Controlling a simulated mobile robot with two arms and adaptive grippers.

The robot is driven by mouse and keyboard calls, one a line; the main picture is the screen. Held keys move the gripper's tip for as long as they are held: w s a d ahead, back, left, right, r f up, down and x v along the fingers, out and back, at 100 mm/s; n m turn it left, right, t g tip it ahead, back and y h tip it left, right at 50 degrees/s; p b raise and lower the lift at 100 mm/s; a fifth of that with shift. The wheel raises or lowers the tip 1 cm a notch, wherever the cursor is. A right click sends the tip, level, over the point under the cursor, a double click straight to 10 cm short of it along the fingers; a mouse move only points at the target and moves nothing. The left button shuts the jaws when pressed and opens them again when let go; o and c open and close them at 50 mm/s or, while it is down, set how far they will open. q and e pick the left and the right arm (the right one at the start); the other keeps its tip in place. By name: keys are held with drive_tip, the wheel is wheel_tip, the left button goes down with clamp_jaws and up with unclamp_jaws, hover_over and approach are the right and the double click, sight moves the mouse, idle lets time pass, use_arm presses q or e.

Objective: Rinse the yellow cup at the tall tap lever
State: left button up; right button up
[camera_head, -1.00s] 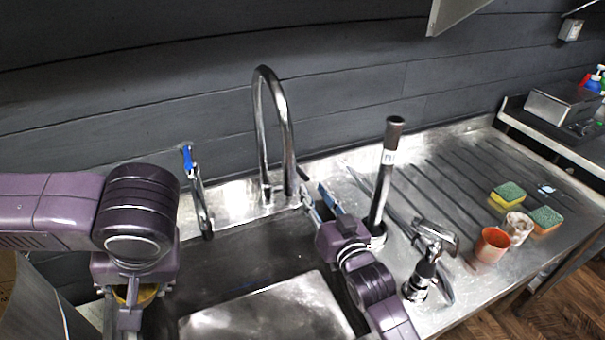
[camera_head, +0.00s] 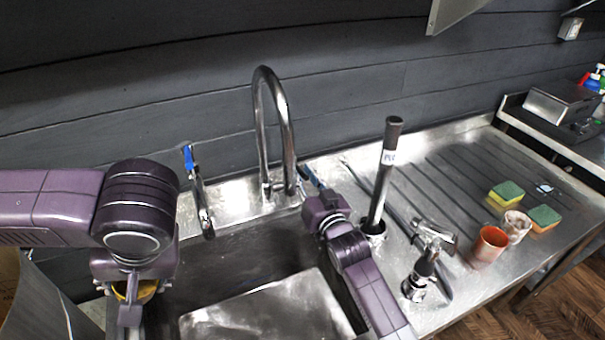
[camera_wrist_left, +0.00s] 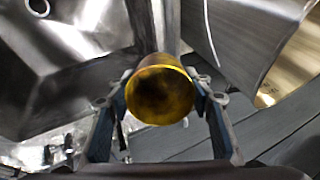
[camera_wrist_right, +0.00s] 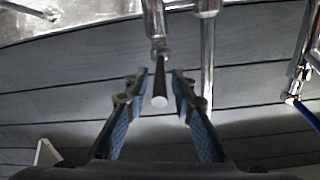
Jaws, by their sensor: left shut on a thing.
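The yellow cup (camera_wrist_left: 160,92) is between the fingers of my left gripper (camera_wrist_left: 160,105), which is shut on it. In the head view, part of the cup (camera_head: 147,290) shows below my left wrist at the sink's left side; the rest is hidden. The tall tap (camera_head: 262,130) rises behind the sink with a curved spout. My right gripper (camera_head: 310,180) is at the right of the tap's base. In the right wrist view, the tap lever (camera_wrist_right: 160,85) sits between the open fingers (camera_wrist_right: 158,95), with a gap on each side.
A blue-tipped tap (camera_head: 195,185) stands left of the tall tap. A dark upright pipe (camera_head: 384,180) and a spray tap (camera_head: 425,265) stand close to my right arm. An orange cup (camera_head: 488,246), a whitish cup (camera_head: 516,226) and two sponges (camera_head: 506,193) are on the drainboard (camera_head: 430,190).

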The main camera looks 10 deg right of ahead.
clamp_jaws()
drive_tip(key=shift+r, duration=0.1)
drive_tip(key=shift+d+r+n+y, duration=0.1)
drive_tip(key=shift+d+n+y, duration=0.1)
drive_tip(key=shift+n+y, duration=0.3)
drive_tip(key=shift+w+d+y, duration=0.15)
drive_tip(key=shift+d+y, duration=0.15)
drive_tip(key=shift+y, duration=0.3)
drive_tip(key=shift+o, duration=1.4)
unclamp_jaws()
